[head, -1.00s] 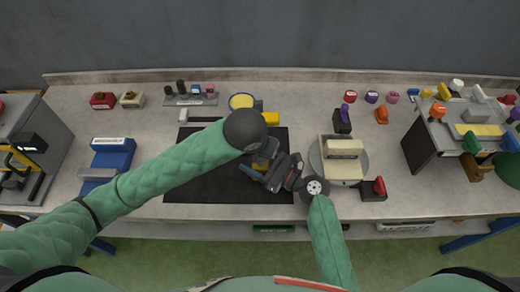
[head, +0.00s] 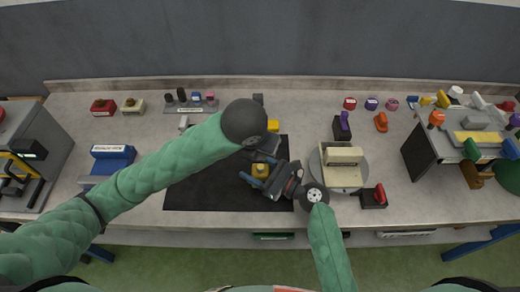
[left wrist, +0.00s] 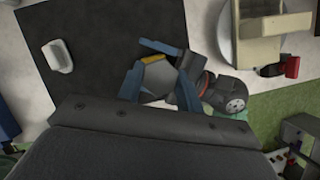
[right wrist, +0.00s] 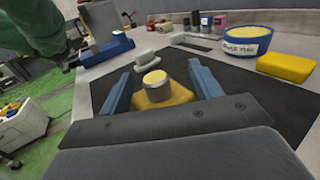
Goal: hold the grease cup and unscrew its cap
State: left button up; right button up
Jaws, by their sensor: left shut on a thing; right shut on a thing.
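The yellow grease cup body (right wrist: 165,97) stands upright between the blue fingers of my right gripper (right wrist: 160,84). A round silvery top (right wrist: 154,78) shows on it, with no left finger touching it in the right wrist view. The yellow body (head: 261,168) also shows in the head view. My left gripper (left wrist: 158,88) is shut on a grey, many-sided piece (left wrist: 158,77), which looks like the cap. It is held above the cup, apart from it as far as I can tell. In the left wrist view a yellow sliver of the cup (left wrist: 152,59) shows behind this piece.
A black mat (head: 205,190) lies below. A turntable (head: 323,180) with a cream block (head: 345,157) stands right of my right gripper.

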jog(key=o, duration=1.5)
jog(key=shift+c, duration=0.2)
jog(key=v, duration=1.2)
jog(key=shift+s+f, duration=0.1)
